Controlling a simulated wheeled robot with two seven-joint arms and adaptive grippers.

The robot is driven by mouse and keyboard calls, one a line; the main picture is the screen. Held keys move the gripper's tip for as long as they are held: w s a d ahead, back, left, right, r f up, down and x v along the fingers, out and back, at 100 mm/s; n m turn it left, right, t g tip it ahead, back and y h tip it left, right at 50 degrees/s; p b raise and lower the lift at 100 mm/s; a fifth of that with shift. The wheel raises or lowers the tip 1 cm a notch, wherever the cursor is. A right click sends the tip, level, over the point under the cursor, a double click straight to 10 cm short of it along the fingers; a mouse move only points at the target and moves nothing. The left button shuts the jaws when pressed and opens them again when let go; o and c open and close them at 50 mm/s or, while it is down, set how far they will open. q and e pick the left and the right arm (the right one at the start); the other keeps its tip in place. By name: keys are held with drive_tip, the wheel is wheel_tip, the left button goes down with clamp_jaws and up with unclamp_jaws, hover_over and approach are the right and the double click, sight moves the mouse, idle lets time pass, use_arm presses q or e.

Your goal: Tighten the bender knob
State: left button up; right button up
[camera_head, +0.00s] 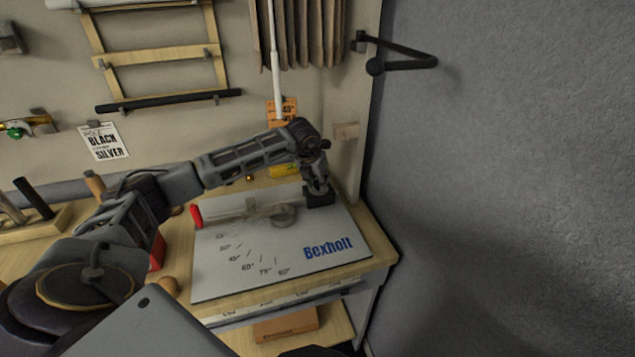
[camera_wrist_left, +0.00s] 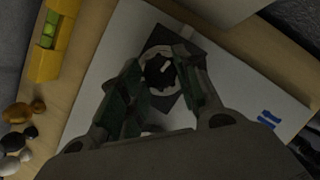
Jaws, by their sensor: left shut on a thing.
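The bender is a white plate (camera_head: 345,262) with angle marks and a blue "Bexholt" label, lying on the wooden bench. A dark block (camera_head: 322,200) sits at its back right corner, below my left gripper (camera_head: 317,188). In the left wrist view the dark square base (camera_wrist_left: 186,48) carries a pale ring with a black knob (camera_wrist_left: 163,76) in its middle. The fingers of my left gripper (camera_wrist_left: 165,92) are around the knob and shut on it; they partly hide it. My right gripper is not in view.
A grey round piece (camera_head: 284,214) stands on the plate. A red-handled tool (camera_head: 196,216) lies at its left edge. A yellow level (camera_wrist_left: 51,40) lies behind the plate. A grey wall (camera_head: 500,200) closes off the right side. A black bracket (camera_head: 395,54) sticks out above.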

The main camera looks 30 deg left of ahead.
use_arm(q)
drive_tip(key=o, duration=1)
drive_tip(key=shift+o, duration=0.2)
drive_tip(key=shift+r, duration=0.1)
drive_tip(key=shift+v, duration=0.8)
drive_tip(key=v, duration=1)
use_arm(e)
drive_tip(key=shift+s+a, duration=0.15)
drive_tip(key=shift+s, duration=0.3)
use_arm(q)
drive_tip(key=shift+s+r, duration=0.1)
